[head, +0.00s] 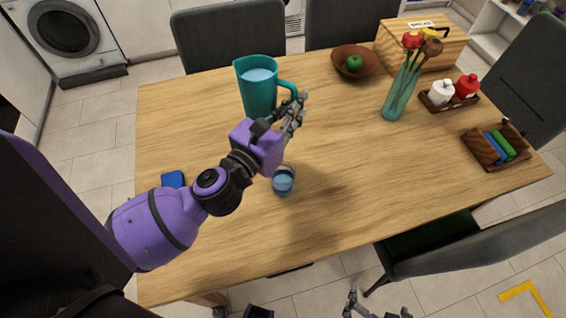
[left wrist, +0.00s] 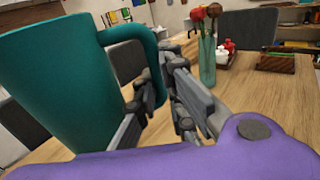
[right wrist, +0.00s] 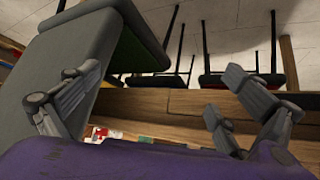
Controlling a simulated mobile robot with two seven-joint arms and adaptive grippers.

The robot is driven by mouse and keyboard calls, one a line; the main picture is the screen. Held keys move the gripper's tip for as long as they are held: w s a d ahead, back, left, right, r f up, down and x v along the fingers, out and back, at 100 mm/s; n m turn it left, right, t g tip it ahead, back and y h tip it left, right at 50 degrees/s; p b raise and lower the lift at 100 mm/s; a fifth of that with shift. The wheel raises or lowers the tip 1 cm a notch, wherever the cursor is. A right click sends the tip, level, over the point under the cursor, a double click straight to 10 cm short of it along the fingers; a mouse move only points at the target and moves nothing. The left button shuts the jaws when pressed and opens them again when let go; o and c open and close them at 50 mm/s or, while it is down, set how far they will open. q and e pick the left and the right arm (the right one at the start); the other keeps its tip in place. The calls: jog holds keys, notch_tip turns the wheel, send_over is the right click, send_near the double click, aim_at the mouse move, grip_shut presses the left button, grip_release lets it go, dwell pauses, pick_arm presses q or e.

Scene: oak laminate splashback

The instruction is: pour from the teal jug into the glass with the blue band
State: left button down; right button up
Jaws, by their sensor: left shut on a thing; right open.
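The teal jug (head: 258,98) stands upright at the back left of the table, with pale blue liquid inside. Its body fills the left of the left wrist view (left wrist: 60,95). My left gripper (head: 295,112) is shut on the jug's handle, on its right side. Whether the jug's base touches the table is hard to tell. The glass with the blue band (head: 283,182) stands on the table nearer to me, just beside my left forearm, which partly covers it. My right gripper (head: 377,304) is open and empty, low beyond the table's front edge.
A glass vase with flowers (head: 395,95), a brown bowl with a green fruit (head: 350,72), a wooden box (head: 440,50), a condiment tray (head: 450,103) and a sponge holder (head: 497,150) stand toward the right. A blue item (head: 172,179) lies left. The table's middle is clear.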

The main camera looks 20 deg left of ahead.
pick_arm(q)
jog(key=w+d+f+m+g+h+b, duration=0.1)
jog(key=w+d+f+m+g+h, duration=0.25)
jog(key=w+m+g+h, duration=0.45)
jog(key=s+a+f+m+g+h+b, duration=0.4)
jog(key=s+a+f+m+g, duration=0.5)
jog(key=g, duration=0.4)
jog(key=shift+s+a+b, duration=0.35)
jog(key=shift+s+a, duration=0.35)
jog(key=shift+s, duration=0.25)
pick_arm(e)
notch_tip(320, 180, down, 6)
jog(key=s+d, duration=0.1)
jog(key=shift+s+r, duration=0.15)
jog(key=shift+s, duration=0.2)
pick_arm(q)
jog(key=shift+r, duration=0.15)
pick_arm(e)
jog(key=shift+s, duration=0.1)
pick_arm(q)
jog(key=shift+r+m, duration=0.15)
jog(key=shift+m, duration=0.15)
pick_arm(e)
jog(key=shift+r, duration=0.2)
